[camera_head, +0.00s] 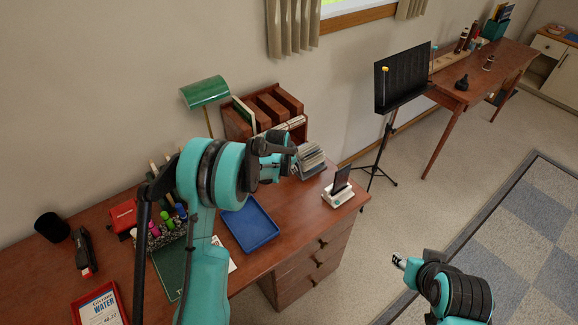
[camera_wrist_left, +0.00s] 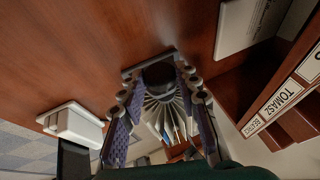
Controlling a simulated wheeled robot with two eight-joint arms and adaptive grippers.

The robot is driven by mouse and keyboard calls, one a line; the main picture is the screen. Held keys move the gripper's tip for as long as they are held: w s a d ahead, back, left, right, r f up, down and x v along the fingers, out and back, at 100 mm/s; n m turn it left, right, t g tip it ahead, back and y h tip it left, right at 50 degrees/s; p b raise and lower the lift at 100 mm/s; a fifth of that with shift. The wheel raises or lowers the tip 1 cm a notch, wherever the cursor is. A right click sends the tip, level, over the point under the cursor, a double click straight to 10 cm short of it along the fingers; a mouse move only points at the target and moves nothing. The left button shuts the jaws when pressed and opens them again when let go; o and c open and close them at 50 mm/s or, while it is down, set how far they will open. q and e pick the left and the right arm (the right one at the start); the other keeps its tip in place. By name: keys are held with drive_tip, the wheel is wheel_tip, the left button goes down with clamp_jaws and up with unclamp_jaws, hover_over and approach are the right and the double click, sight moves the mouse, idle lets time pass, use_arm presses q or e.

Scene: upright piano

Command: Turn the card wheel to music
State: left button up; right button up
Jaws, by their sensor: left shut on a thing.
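The card wheel (camera_head: 311,160), a fan of pale cards on a dark stand, sits on the brown desk toward its right end. My left gripper (camera_head: 291,150) reaches it from the left. In the left wrist view the fingers of my left gripper (camera_wrist_left: 158,82) lie on both sides of the wheel's dark round knob (camera_wrist_left: 158,74) and are shut on it. The fanned cards (camera_wrist_left: 162,115) show just beyond the knob. My right gripper (camera_head: 398,260) hangs over the floor, away from the desk; its finger opening is too small to judge.
A white phone dock (camera_head: 337,195) stands right of the wheel, and a wooden file rack (camera_head: 275,108) stands behind. A blue tray (camera_head: 249,225) and a green lamp (camera_head: 204,92) are nearby. A black music stand (camera_head: 402,77) stands beyond the desk's right end.

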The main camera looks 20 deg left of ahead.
use_arm(q)
drive_tip(key=shift+s+d+f+m+t+y+b, duration=0.1)
drive_tip(key=shift+d+f+m+t+y+b, duration=0.1)
drive_tip(key=shift+t+y+b, duration=0.3)
drive_tip(key=shift+s+d+f+m+t+y+b, duration=0.1)
drive_tip(key=shift+f+m+t+y+b, duration=0.1)
drive_tip(key=shift+t+y+b, duration=0.25)
drive_tip(key=t+y+b, duration=0.1)
drive_tip(key=b, duration=0.1)
drive_tip(key=m+t+y+b, duration=0.1)
drive_tip(key=t+y+b, duration=0.1)
drive_tip(key=shift+s+d+f, duration=0.15)
drive_tip(key=shift+d+f, duration=0.05)
drive_tip(key=shift+f+m+t+y+b, duration=0.1)
drive_tip(key=shift+m+t+y+b, duration=0.3)
drive_tip(key=shift+t+y, duration=0.45)
drive_tip(key=m+t+y, duration=0.1)
drive_tip(key=t+y, duration=0.1)
drive_tip(key=t, duration=0.1)
drive_tip(key=shift+f, duration=0.2)
drive_tip(key=shift+y, duration=0.3)
drive_tip(key=o, duration=1.1)
drive_tip(key=shift+o, duration=0.2)
